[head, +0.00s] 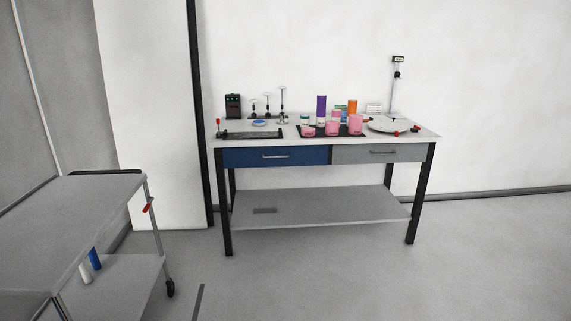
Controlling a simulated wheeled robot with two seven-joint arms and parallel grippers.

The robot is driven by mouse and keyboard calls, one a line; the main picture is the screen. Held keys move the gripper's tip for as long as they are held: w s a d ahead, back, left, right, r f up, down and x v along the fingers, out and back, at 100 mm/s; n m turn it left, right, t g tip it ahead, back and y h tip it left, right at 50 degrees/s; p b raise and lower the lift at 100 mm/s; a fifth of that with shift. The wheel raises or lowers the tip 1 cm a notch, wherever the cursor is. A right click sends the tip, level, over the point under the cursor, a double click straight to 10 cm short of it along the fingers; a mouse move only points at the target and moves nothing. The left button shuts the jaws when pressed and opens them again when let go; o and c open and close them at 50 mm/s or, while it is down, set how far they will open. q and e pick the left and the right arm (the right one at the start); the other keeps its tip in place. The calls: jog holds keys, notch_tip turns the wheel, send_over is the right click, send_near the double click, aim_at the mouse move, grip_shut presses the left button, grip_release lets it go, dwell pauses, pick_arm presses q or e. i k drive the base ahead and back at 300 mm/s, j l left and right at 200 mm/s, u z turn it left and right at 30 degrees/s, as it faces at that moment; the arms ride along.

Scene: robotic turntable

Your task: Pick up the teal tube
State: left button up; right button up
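A workbench (422,135) stands against the far wall, well away from me. On its top, a small teal-and-white item (305,120) stands left of a tall purple cylinder (321,109). A teal-green item (339,112) shows partly behind the pink containers, beside an orange cylinder (352,106). Both are too small to tell which is the teal tube. Neither of my grippers is in view.
Pink containers (332,128) stand on a dark mat. A round white turntable (390,125) is at the right, small stands (283,105) at the left. A grey cart (75,205) is at the near left. The floor (310,285) before the bench is clear.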

aim_at(305, 119)
jog(key=i, duration=2.35)
